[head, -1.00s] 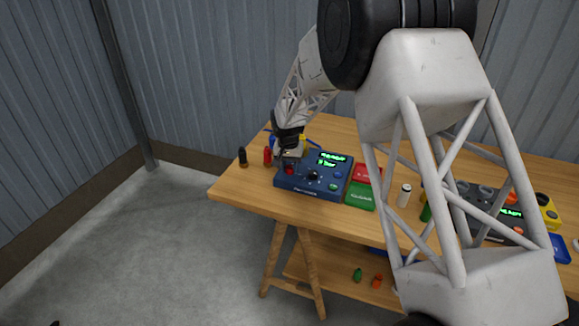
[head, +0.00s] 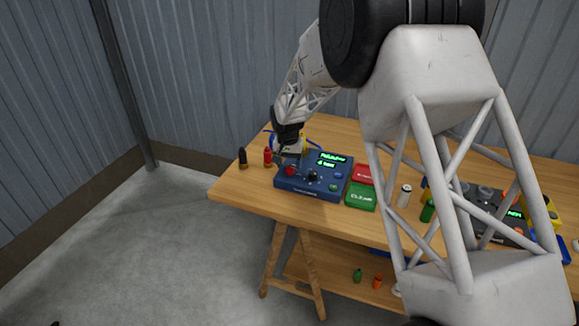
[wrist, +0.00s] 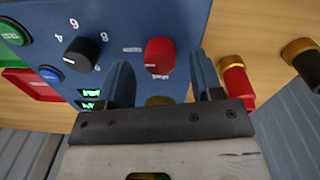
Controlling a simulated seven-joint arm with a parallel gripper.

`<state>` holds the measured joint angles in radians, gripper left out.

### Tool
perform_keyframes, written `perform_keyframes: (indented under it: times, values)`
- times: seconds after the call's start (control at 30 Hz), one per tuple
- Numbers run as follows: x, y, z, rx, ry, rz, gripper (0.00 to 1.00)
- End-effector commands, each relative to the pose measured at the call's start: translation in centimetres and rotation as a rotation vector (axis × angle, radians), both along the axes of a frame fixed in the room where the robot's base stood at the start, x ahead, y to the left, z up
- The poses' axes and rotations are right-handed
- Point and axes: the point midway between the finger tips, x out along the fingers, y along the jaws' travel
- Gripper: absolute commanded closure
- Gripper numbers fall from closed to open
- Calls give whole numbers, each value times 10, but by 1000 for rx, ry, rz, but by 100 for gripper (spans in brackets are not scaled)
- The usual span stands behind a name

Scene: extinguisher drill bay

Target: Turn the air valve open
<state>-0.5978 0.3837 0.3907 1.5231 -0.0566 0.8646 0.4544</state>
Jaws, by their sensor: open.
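A blue control box (head: 322,192) stands near the table's left front, with a red knob (head: 290,170), a black knob (head: 312,177) and a lit green display. I take the red knob for the air valve; its label is not readable. In the wrist view the red knob (wrist: 160,55) has a pale pointer mark, and the black dial (wrist: 82,53) with numbers is beside it. My gripper (wrist: 161,66) is open, its two fingers on either side of the red knob with gaps and no visible contact. In the head view my gripper (head: 284,150) is above the box's left rear.
A red fitting (head: 267,156) and a black fitting (head: 242,157) with brass collars stand left of the box. Red and green blocks (head: 361,195) are on its right. A white cylinder (head: 404,196) and a dark console (head: 490,212) are farther right.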

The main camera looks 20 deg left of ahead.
Motion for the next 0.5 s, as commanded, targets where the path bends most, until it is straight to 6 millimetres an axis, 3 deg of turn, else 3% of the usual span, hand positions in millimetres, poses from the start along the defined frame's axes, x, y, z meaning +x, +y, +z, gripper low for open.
perform_keyframes:
  times: [0.3,0.5]
  values:
    - [0,2,41,1,-2,0,40]
    - [-1,3,57,0,0,0,40]
